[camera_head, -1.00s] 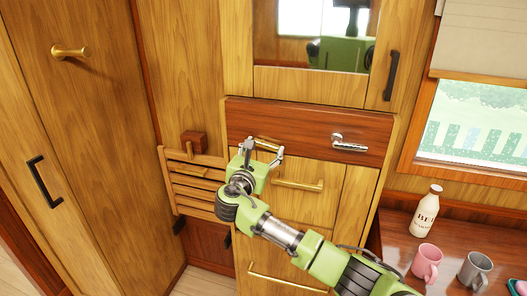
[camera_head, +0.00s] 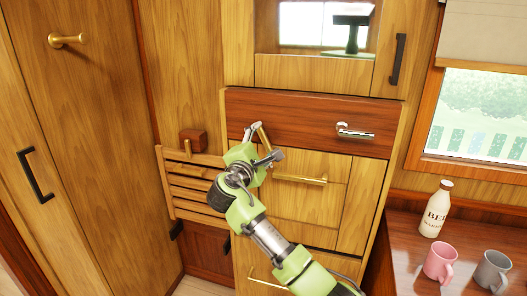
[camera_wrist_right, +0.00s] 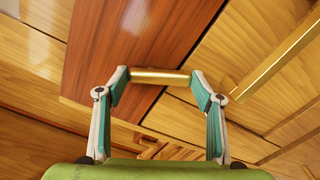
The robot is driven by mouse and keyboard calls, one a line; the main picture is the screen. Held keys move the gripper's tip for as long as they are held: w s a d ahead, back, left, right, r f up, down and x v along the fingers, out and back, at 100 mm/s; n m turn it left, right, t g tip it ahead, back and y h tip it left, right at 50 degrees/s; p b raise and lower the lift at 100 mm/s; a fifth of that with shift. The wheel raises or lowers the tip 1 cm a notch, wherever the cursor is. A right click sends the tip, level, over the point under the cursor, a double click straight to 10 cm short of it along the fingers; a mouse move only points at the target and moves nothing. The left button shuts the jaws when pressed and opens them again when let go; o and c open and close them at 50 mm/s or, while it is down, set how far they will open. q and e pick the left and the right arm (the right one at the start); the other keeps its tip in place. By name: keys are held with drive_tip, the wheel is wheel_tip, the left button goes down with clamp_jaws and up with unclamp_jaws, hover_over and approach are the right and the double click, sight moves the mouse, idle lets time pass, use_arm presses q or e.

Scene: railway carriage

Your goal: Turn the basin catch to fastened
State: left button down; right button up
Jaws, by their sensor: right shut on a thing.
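The basin catch (camera_head: 262,134) is a slim brass lever at the left part of the dark red-brown wooden panel (camera_head: 300,116). It stands steeply tilted in the head view. My right gripper (camera_head: 265,141) is shut on it, with one fingertip on each side. In the right wrist view the catch (camera_wrist_right: 160,76) shows as a short brass bar spanning between the two fingertips, across the edge of the dark panel. The catch's pivot is not clear to see. My left gripper is not in view.
A silver lever handle (camera_head: 355,132) sits on the same panel, to the right. Below are a brass drawer handle (camera_head: 300,179) and a slatted wooden rack (camera_head: 190,185). A bottle (camera_head: 436,209), a pink mug (camera_head: 440,262) and a grey mug (camera_head: 491,270) stand on the right-hand table.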

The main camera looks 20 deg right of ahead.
drive_tip(key=m+b, duration=0.1)
drive_tip(key=m, duration=0.1)
drive_tip(key=m+b, duration=0.1)
drive_tip(key=b, duration=0.1)
drive_tip(key=shift+w+a+f+m, duration=0.15)
drive_tip(key=shift+a+f+m, duration=0.05)
drive_tip(key=shift+f+m, duration=0.2)
drive_tip(key=shift+r+m+b, duration=0.15)
drive_tip(key=shift+m+b, duration=0.35)
drive_tip(key=shift+m, duration=0.2)
drive_tip(key=shift+a, duration=0.1)
drive_tip(key=o, duration=1.1)
drive_tip(key=shift+r, duration=0.1)
drive_tip(key=shift+a, duration=0.1)
drive_tip(key=v, duration=1.1)
drive_tip(key=shift+s+a, duration=0.2)
drive_tip(key=shift+s, duration=0.15)
